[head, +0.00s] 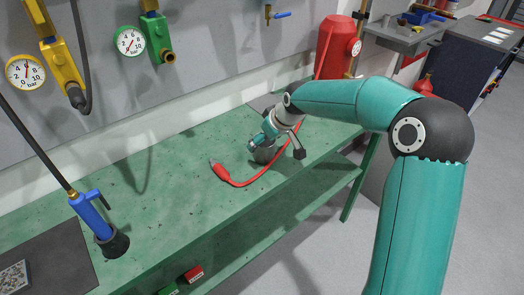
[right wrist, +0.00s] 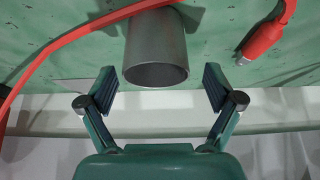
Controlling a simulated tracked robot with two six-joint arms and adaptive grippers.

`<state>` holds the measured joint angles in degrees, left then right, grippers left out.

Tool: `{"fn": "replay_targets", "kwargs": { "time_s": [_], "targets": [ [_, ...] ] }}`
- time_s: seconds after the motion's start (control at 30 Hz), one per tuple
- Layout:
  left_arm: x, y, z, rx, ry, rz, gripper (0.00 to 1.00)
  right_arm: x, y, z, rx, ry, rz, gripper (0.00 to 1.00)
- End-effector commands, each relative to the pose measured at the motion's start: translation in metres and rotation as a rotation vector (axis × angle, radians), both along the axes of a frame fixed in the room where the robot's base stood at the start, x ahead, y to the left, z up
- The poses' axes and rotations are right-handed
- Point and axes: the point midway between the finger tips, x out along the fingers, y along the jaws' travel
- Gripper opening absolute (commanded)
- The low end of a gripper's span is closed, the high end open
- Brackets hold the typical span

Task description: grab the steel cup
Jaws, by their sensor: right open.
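The steel cup (right wrist: 157,50) is a plain grey cylinder. In the right wrist view its round end faces me, between and just beyond my fingertips. In the head view the cup (head: 264,154) stands on the green bench, partly covered by my right gripper (head: 279,146). That gripper is open; in the right wrist view its two dark-padded fingers (right wrist: 160,82) are spread on either side of the cup, with a gap on both sides. My left gripper is not in view.
A red cable (head: 240,184) with a plug lies on the green bench (head: 165,190) close to the cup; in the wrist view it passes right by the cup. A blue nozzle (head: 92,217) on a hose stands at left. A red cylinder (head: 338,47) is behind.

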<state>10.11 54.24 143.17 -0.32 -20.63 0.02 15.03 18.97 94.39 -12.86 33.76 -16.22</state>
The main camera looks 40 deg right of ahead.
Motion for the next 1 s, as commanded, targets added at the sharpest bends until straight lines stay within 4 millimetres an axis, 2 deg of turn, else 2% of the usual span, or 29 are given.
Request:
{"fn": "replay_targets", "kwargs": {
  "time_s": [0.3,0.6,0.67,1.0],
  "targets": [
    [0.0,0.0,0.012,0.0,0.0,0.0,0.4,0.021,-0.003,-0.036,0.001,0.004,0.0,0.91],
    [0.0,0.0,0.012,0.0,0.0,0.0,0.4,0.024,-0.003,-0.041,0.0,0.001,-0.001,0.91],
    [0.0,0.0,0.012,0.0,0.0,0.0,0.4,0.024,-0.003,-0.041,0.0,0.001,-0.001,0.83],
    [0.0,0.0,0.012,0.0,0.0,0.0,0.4,0.024,-0.003,-0.041,0.0,0.001,-0.001,0.26]
  ]
}}
